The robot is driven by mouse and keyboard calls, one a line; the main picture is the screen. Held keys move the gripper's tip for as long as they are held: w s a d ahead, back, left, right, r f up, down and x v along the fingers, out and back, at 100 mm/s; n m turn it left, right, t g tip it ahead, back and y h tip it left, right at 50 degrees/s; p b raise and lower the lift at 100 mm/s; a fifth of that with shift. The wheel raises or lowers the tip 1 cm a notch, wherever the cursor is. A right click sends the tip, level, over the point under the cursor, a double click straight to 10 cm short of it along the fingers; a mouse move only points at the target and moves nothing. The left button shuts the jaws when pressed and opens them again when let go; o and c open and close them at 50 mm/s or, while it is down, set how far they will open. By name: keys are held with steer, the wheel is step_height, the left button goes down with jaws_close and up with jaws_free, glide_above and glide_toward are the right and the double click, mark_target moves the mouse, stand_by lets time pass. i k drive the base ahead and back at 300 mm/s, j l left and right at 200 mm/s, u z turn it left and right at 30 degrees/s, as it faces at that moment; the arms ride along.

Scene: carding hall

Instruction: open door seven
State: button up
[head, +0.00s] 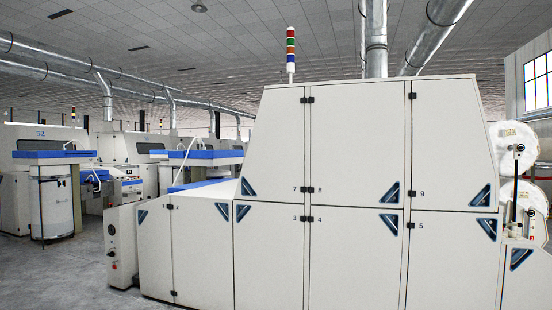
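Door seven (278,145) is the upper left cream panel of the large machine in the head view, with a small "7" near its lower right corner. It looks shut and flush with the panels around it. A dark triangular recess with a blue edge (248,188), apparently its handle, is at its lower left corner. Black hinge-like fittings (307,100) sit at the top and bottom of its right edge, against door eight (355,140). My gripper is not in view.
Door three (268,255) is directly below. A lower cabinet (200,250) juts out to the left, with a control box (122,245) at its end. Grey floor (60,280) is open at the left. White rolls (515,150) stand at the right.

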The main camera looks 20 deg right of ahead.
mark_target(274, 170)
steer(key=i+z, duration=0.1)
steer(key=i, duration=0.9)
